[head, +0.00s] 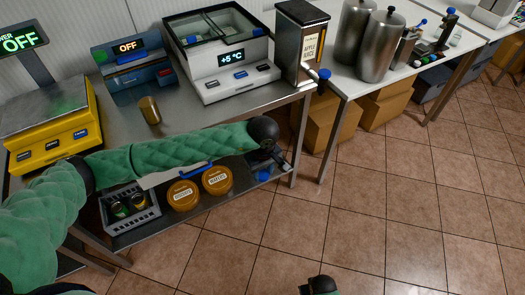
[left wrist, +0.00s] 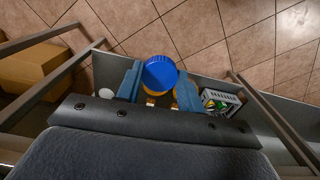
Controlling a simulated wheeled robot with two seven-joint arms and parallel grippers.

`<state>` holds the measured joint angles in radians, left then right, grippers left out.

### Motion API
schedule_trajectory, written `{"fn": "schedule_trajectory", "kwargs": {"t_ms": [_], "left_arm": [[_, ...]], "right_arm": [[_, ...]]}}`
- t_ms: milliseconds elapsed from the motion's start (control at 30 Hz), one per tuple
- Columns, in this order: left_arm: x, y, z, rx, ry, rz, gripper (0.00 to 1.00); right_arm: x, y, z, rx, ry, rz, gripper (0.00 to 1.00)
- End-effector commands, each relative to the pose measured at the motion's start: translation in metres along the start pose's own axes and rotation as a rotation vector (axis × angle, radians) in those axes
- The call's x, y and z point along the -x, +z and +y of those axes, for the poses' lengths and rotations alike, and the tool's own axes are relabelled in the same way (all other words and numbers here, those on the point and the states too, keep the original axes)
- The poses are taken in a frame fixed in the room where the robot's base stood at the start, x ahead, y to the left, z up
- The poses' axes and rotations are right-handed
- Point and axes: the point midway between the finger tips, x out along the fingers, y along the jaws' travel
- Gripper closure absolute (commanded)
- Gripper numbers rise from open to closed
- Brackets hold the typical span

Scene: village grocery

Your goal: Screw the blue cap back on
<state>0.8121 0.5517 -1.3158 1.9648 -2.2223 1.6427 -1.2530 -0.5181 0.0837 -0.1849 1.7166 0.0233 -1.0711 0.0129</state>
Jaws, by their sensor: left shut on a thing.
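The blue cap (left wrist: 159,73) is between the two blue-grey fingers of my left gripper (left wrist: 159,88) in the left wrist view, and the gripper is shut on it. In the head view my left gripper (head: 283,163) is at the front right of the steel table, at about the height of the lower shelf. A small blue patch shows just below it there; I cannot tell whether this is the cap. I cannot make out which container the cap belongs to. Only a green and black piece of my right arm shows at the bottom edge; its gripper is not visible.
Two orange-lidded jars (head: 183,195) and a grey crate (head: 130,213) with cans stand on the lower shelf. A brass-coloured can (head: 149,110) stands on the table, near a yellow scale (head: 55,125). An apple juice dispenser (head: 303,45) stands at the right. The tiled floor ahead is clear.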

Motion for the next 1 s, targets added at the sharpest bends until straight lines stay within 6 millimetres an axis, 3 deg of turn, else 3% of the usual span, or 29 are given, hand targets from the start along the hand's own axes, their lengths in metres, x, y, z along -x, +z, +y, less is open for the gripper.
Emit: {"fn": "schedule_trajectory", "kwargs": {"t_ms": [233,400,700,833,1000], "left_arm": [[-0.022,0.001,-0.021,-0.381,-0.002,-0.003,0.83],[-0.041,-0.024,-0.06,-0.57,-0.004,-0.005,0.83],[-0.055,-0.077,-0.132,-0.602,-0.002,-0.004,0.83],[-0.057,-0.09,-0.15,-0.592,-0.002,-0.001,0.83],[-0.057,-0.096,-0.158,-0.586,0.001,0.0,0.83]], "right_arm": [[0.0,0.001,0.002,0.001,0.002,-0.001,1.0],[0.0,0.001,0.003,0.002,0.003,-0.001,1.0],[0.0,0.001,0.002,0.002,0.002,-0.001,1.0],[0.0,0.001,0.001,0.001,0.001,0.0,1.0],[0.0,0.0,-0.002,-0.001,-0.002,0.0,1.0]]}}
